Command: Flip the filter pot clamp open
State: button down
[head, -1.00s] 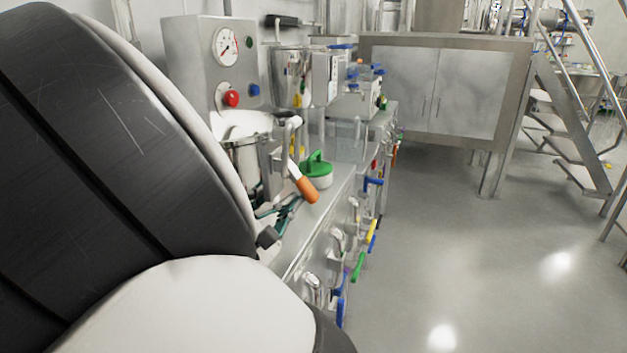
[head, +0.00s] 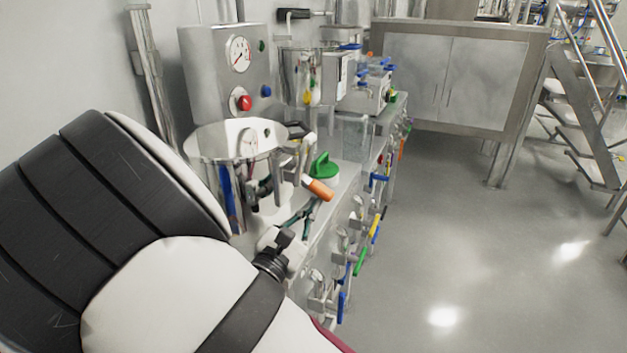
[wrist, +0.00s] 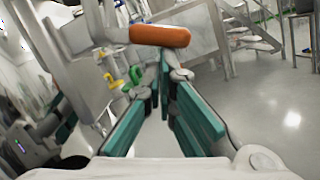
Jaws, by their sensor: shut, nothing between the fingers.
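The filter pot (head: 207,142) is a shiny round steel vessel on the bench, left of centre in the head view, partly hidden by my arm. Its clamp is a steel lever with an orange grip (head: 319,189) on the pot's right side, the grip pointing down and right. In the wrist view the orange grip (wrist: 160,36) lies crosswise just above my fingertips. My gripper (head: 308,218) has teal finger pads and is below the orange grip. In the wrist view its fingertips (wrist: 163,68) meet with nothing between them. I cannot tell whether they touch the grip.
A control box (head: 222,72) with gauge and red button is behind the pot. Valves with coloured handles (head: 361,262) line the bench front. The floor (head: 480,255) to the right is clear.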

aim_at(324, 196)
jog(key=n+p, duration=0.1)
jog(key=d+r+n+p, duration=0.1)
jog(key=p, duration=0.1)
jog(key=r+n+y+p, duration=0.1)
jog(key=shift+s+d+n+t, duration=0.2)
jog(key=shift+s+n+t, duration=0.1)
jog(key=shift+s+n, duration=0.1)
jog(key=n+p, duration=0.1)
jog(key=p, duration=0.1)
jog(key=d+r+n+y+p, duration=0.1)
jog(key=n+p, duration=0.1)
jog(key=shift+s+r+t, duration=0.1)
jog(key=shift+r+t, duration=0.05)
jog(key=shift+t, duration=0.15)
jog(key=n+p, duration=0.1)
jog(key=p, duration=0.1)
jog(key=r+n+y+p, duration=0.1)
jog(key=n+p, duration=0.1)
jog(key=shift+d+r, duration=0.2)
jog(key=shift+r, duration=0.2)
